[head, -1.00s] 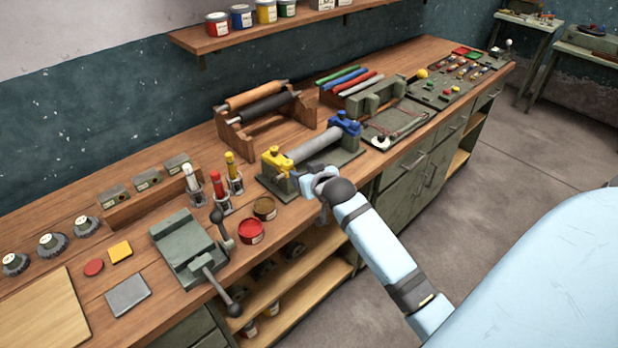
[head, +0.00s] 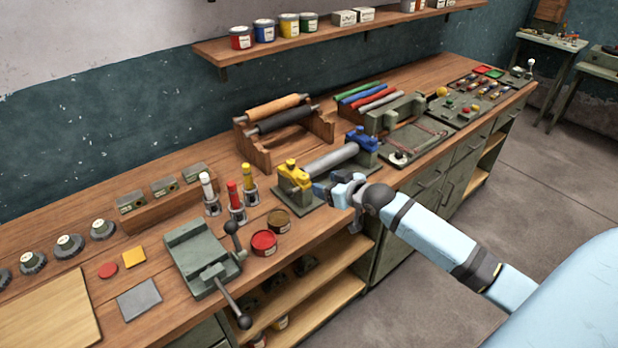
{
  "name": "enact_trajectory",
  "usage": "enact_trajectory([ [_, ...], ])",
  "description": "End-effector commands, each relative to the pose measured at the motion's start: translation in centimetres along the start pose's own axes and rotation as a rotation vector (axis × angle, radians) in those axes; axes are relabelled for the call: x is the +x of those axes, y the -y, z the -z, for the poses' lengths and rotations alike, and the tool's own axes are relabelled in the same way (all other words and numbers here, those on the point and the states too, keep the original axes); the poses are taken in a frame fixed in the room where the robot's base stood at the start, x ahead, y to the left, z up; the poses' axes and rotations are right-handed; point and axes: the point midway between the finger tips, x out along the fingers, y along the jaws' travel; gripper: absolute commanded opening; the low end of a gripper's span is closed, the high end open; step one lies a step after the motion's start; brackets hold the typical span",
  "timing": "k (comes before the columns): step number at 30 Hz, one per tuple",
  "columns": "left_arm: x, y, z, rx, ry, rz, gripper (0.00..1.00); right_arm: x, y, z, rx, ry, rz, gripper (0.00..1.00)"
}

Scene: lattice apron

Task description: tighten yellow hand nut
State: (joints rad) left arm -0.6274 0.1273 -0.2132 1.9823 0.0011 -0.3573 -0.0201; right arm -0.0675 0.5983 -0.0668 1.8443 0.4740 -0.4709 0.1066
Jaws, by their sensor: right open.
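The yellow hand nut (head: 291,163) sits on top of the yellow bracket (head: 299,181) at the near left end of a grey roller (head: 331,158). A blue bracket (head: 362,139) holds the roller's far end. My right gripper (head: 322,189) is open beside the yellow bracket, on its right and front side, lower than the nut. It looks very close to the bracket; I cannot tell whether they touch. The fingers are small and partly hidden by the wrist. My left gripper is not in view.
Paint pots (head: 264,242), marker holders (head: 236,207) and a grey press with a lever (head: 200,256) stand left of the roller stand. A wooden rack with rollers (head: 262,152) is behind. A grey tray (head: 416,143) lies to the right.

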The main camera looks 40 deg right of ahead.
Motion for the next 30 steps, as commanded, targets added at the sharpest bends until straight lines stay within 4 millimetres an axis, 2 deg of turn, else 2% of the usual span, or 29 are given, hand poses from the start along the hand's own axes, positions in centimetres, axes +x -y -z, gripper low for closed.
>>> enact_trajectory([
  [1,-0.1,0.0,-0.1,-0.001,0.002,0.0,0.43,-0.3,-0.9,-0.2,-0.02,0.011,0.028,0.62],
  [6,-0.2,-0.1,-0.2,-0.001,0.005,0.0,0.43,-1.1,-3.0,-0.8,-0.031,0.033,0.093,0.62],
  [14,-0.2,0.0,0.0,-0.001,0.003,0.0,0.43,-1.3,-4.2,-1.0,-0.023,0.046,0.117,0.62],
  [20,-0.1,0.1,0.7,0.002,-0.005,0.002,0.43,0.9,-4.0,-0.9,-0.021,0.044,0.116,0.62],
  [30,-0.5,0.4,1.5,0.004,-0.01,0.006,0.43,7.3,-3.2,-1.2,-0.022,0.044,0.116,0.62],
])
